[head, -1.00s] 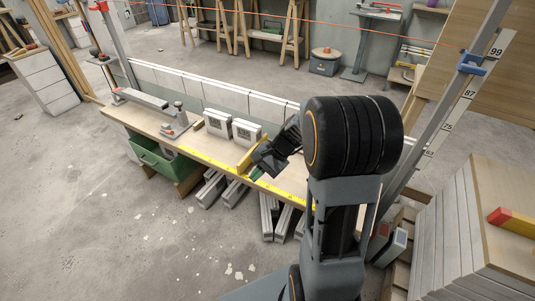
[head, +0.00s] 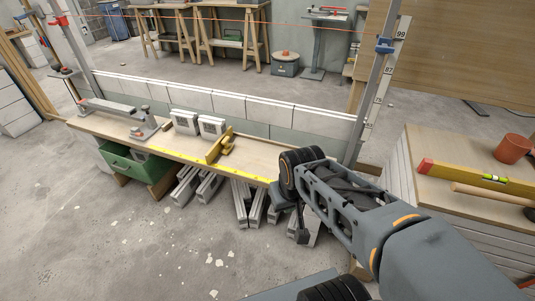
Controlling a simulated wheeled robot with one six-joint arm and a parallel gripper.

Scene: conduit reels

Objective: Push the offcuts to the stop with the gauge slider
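The yellow gauge slider (head: 219,145), with a brass-coloured knob on its right side, stands across the wooden bench (head: 262,160). Two pale offcuts (head: 184,121) (head: 211,126) stand upright side by side to its left, toward the back of the bench. Whether the slider touches the nearer offcut is unclear. A grey metal fitting (head: 148,128), perhaps the stop, is on the bench left of the offcuts. My gripper (head: 303,237) hangs low in front of the bench's right end, well away from the slider. Its fingers are too small and dark to read.
A yellow measuring strip (head: 200,162) runs along the bench's front edge. Grey conduit lengths (head: 245,205) lie under the bench. A white block wall (head: 235,105) stands behind. A crate top (head: 455,160) at right holds a level.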

